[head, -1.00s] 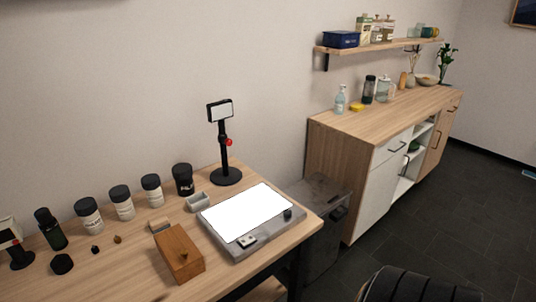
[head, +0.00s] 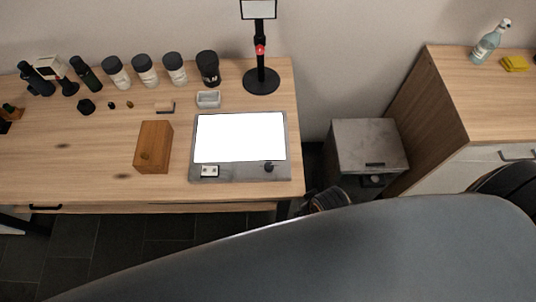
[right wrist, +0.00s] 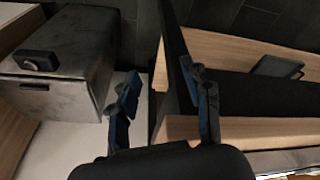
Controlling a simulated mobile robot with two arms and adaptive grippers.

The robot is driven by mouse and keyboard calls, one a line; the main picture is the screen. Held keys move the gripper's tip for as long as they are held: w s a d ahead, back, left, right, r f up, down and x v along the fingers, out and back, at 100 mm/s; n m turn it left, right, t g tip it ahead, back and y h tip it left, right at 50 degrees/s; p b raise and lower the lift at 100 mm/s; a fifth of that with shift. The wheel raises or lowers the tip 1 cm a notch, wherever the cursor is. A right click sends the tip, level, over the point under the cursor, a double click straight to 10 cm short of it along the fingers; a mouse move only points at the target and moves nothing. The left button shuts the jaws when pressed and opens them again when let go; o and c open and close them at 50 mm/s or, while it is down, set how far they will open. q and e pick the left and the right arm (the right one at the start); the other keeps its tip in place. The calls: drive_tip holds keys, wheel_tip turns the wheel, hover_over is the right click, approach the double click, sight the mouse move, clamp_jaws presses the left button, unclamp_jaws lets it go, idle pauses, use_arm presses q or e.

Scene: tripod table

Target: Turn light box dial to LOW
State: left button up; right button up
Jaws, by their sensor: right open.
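The light box (head: 240,175) lies flat on the wooden table near its right end in the head view, a grey slab with a glowing white panel. Its small black dial (head: 268,167) stands at the front right corner; its setting is too small to read. A small white switch plate (head: 209,171) is at the front left corner. In the right wrist view my right gripper (right wrist: 160,80) is open and empty, with its two fingers apart beside the table's edge, away from the dial. My left gripper is not in view.
A wooden box (head: 153,148) stands left of the light box, and a black stand (head: 262,80) behind it. Several jars (head: 146,70) line the table's back. A grey metal cabinet (head: 367,140) stands right of the table, also seen in the right wrist view (right wrist: 85,60).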

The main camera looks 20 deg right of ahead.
wheel_tip(320, 180, up, 10)
drive_tip(key=w+p, duration=0.2)
drive_tip(key=w+a+r+t+y, duration=0.1)
drive_tip(key=w+a+r+y, duration=0.1)
drive_tip(key=w+a+r, duration=0.3)
drive_tip(key=w+a+r+y, duration=0.1)
drive_tip(key=w+a+r, duration=0.15)
drive_tip(key=a, duration=0.35)
wheel_tip(320, 180, up, 7)
drive_tip(key=m+g+h+p, duration=0.3)
drive_tip(key=m+g, duration=0.1)
hover_over(269, 166)
drive_tip(key=shift+n, duration=0.3)
wheel_tip(269, 166, down, 13)
drive_tip(key=shift+r+p, duration=0.1)
drive_tip(key=shift+p, duration=0.8)
clamp_jaws()
